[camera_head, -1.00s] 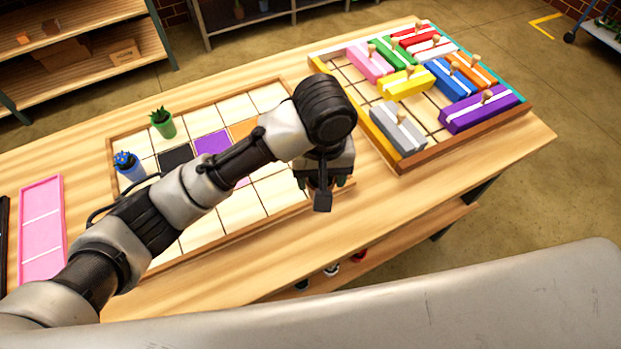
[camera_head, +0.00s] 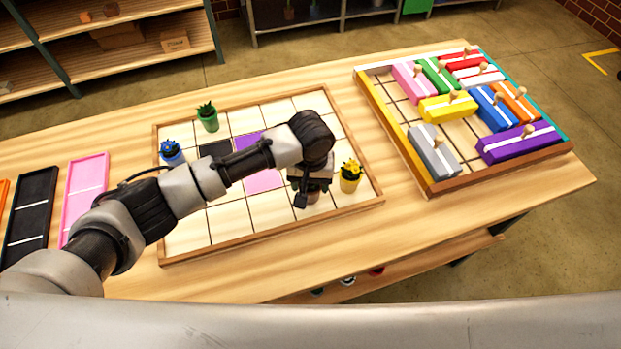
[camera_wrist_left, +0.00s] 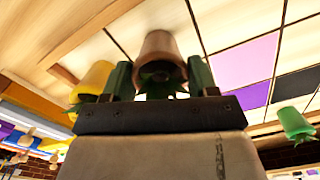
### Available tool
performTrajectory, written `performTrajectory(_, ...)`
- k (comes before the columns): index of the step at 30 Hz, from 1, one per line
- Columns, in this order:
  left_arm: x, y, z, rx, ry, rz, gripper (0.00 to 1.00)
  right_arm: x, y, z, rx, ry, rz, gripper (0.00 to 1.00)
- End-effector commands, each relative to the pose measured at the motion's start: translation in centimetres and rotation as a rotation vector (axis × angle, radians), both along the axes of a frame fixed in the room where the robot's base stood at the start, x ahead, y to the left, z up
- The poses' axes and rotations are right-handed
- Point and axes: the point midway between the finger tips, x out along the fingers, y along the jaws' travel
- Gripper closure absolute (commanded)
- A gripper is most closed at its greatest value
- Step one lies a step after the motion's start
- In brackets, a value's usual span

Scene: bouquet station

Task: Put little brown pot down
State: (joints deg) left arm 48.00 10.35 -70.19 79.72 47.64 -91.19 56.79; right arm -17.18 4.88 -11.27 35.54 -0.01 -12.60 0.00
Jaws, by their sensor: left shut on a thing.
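My left gripper (camera_head: 308,188) is over the right part of the gridded wooden tray (camera_head: 228,240), just left of the yellow pot (camera_head: 350,178). In the left wrist view its fingers (camera_wrist_left: 160,78) are shut on the little brown pot (camera_wrist_left: 160,48), which sits between them. In the head view the gripper mostly hides the brown pot. Whether its base touches the tray cannot be told. The yellow pot also shows beside the fingers in the left wrist view (camera_wrist_left: 92,80). My right gripper is not in view.
A green pot (camera_head: 208,120) and a blue pot (camera_head: 171,153) stand at the tray's far left. Purple (camera_head: 247,141), black and pink squares mark the grid. A second tray with several coloured, knobbed blocks (camera_head: 447,107) is at the right. Flat pink (camera_head: 85,195) and black (camera_head: 30,215) trays lie at left.

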Motion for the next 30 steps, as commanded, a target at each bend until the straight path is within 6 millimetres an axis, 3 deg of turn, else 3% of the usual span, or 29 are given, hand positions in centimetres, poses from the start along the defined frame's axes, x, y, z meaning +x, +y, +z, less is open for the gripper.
performTrajectory(10,0.0,-0.1,-0.3,-0.001,-0.002,0.000,0.77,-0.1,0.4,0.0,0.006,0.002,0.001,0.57)
performTrajectory(11,0.0,0.0,-0.4,0.000,-0.001,0.000,0.40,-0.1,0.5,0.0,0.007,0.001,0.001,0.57)
performTrajectory(16,0.0,0.0,-0.3,0.000,-0.002,0.000,0.16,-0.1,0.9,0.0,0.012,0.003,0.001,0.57)
performTrajectory(25,0.0,0.0,-0.1,0.000,-0.002,-0.001,0.16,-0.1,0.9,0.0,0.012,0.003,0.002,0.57)
performTrajectory(30,0.1,-0.1,1.9,-0.002,-0.004,-0.002,0.16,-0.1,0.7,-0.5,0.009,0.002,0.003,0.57)
